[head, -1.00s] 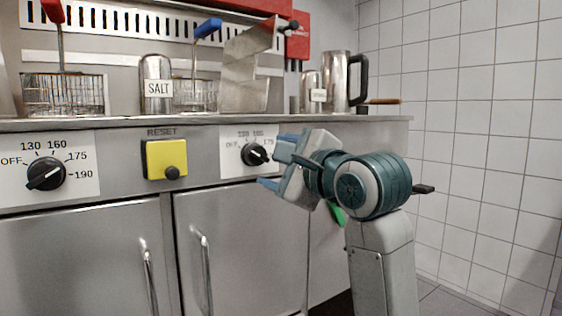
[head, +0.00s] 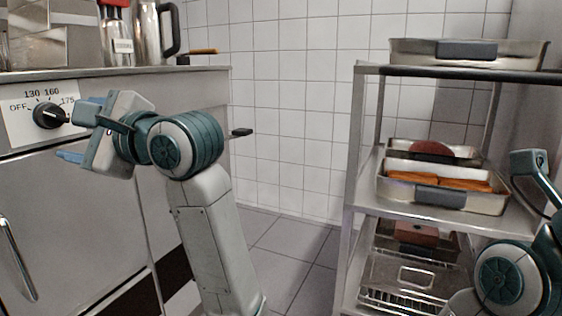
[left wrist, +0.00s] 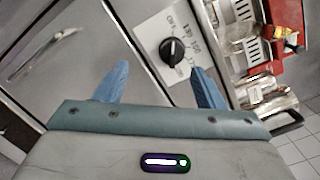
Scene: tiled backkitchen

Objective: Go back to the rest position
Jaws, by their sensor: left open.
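My left gripper (head: 76,134) is in front of the fryer panel, with its blue fingers apart and nothing between them. Its upper finger appears close to the black temperature knob (head: 48,115); I cannot tell if it touches. In the left wrist view the gripper (left wrist: 158,72) is open, and the knob (left wrist: 172,49) shows beyond and between the fingertips. Part of my right arm (head: 510,280) shows at the right edge. Its gripper is not in view.
A metal rack (head: 352,190) on the right holds trays, one with orange-brown food (head: 440,182). The steel fryer counter (head: 215,90) is on the left, with a metal jug (head: 148,32) on top. Tiled floor (head: 290,240) lies clear between them.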

